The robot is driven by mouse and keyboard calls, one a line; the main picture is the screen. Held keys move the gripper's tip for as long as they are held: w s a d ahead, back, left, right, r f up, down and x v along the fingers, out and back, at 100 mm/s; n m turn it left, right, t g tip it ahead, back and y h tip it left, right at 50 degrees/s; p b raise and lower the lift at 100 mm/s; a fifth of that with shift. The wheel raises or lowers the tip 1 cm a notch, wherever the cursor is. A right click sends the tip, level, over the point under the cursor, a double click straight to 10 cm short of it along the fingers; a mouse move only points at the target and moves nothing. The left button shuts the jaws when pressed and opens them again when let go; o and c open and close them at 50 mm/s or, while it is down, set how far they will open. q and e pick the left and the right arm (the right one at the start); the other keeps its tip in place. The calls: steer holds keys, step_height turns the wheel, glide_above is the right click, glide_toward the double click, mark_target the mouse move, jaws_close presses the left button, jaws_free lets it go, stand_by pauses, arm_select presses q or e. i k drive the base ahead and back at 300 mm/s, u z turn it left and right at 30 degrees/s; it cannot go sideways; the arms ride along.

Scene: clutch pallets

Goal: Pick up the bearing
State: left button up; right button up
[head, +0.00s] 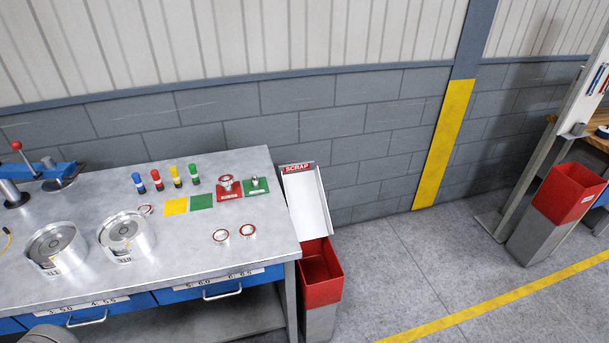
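Small metal ring-shaped parts that look like bearings lie on the grey metal workbench (185,262). One ring (221,237) and another ring (247,231) lie flat, close together and apart, near the bench's right front. A third ring (145,211) lies farther left, behind a round metal drum. I cannot tell which of them is the task's bearing. Neither of my grippers is in view.
Two metal drums (124,236) (56,247) stand at the bench's left. A blue press tool (45,172), coloured bottles (157,180), yellow and green cards (176,207), and red (231,196) and green plates with metal parts are behind. A red scrap bin (321,275) stands right of the bench.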

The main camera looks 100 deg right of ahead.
mark_target(222, 181)
steer(key=z, duration=3.4)
steer(key=i, duration=0.25)
